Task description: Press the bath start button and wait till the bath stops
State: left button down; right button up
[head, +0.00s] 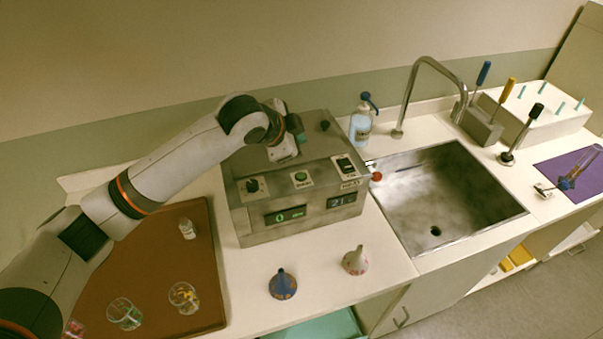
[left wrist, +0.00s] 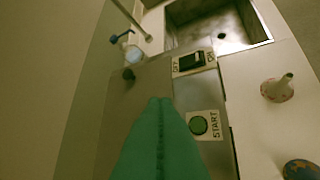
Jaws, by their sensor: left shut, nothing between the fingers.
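The metal bath (head: 290,235) stands on the counter left of the sink. Its green start button (head: 301,176) is on the sloped front panel, between a black knob (head: 253,186) and a black rocker switch (head: 345,165). In the left wrist view the green button (left wrist: 198,125) beside the word START is uncovered, right of my fingers. My left gripper (head: 299,136) is above the back part of the bath, with its teal fingers (left wrist: 160,103) shut and empty, apart from the button. Two small displays are lit on the bath's front; their digits are hard to read.
A brown tray (head: 205,250) with glass beakers lies left of the bath. A wash bottle (head: 361,122), sink (head: 450,195) and tap (head: 430,62) are to the right, with a purple mat (head: 565,167) beyond.

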pick_arm(q)
jog(key=b, duration=0.8)
send_over(301, 176)
jog(key=f, duration=0.6)
jog(key=shift+s+a+f, duration=0.4)
jog(key=shift+f, duration=1.05)
jog(key=shift+f, duration=0.2)
jog(key=shift+f+p, duration=0.1)
jog(key=shift+p, duration=0.2)
jog(key=shift+f, duration=0.1)
